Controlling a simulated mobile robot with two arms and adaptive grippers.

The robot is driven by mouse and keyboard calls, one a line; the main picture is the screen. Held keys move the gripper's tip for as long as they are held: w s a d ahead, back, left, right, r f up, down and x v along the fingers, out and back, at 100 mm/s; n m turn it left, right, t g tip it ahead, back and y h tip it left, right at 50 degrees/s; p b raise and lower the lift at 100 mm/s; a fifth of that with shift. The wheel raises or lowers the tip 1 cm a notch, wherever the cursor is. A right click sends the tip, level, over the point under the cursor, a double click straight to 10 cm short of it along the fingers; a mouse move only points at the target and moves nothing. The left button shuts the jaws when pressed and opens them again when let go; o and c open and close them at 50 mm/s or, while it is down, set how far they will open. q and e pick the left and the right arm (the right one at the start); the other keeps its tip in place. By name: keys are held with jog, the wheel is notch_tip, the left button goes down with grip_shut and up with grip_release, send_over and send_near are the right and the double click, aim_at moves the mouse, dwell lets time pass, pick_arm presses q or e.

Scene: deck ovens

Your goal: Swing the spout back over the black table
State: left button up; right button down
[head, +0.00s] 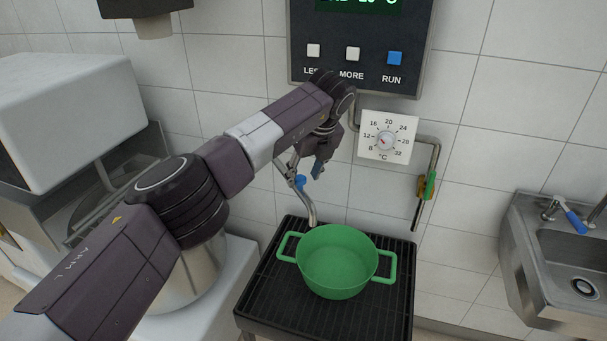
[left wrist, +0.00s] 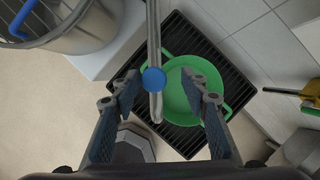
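The metal spout (head: 310,208) with a blue knob (head: 300,181) hangs down beside my left gripper (head: 308,168) in the head view. In the left wrist view the spout (left wrist: 154,40) runs between the spread fingers of my left gripper (left wrist: 162,98), its blue knob (left wrist: 154,80) nearer the left finger. The fingers are open and hold nothing. The spout's lower end appears in front of the black table (head: 272,296) near the green pot (head: 338,262); its exact height above them is hard to tell. My right gripper is not in view.
A steel pot (head: 196,278) stands left of the table, partly behind my left arm. A wall dial (head: 386,137) and a pipe with a green-and-yellow handle (head: 427,186) are to the right. A steel sink (head: 560,262) is far right.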

pick_arm(q)
jog(key=shift+s+r, duration=0.15)
jog(key=shift+r, duration=0.05)
jog(key=v, duration=1.1)
jog(key=shift+d+r, duration=0.15)
jog(key=shift+r, duration=0.1)
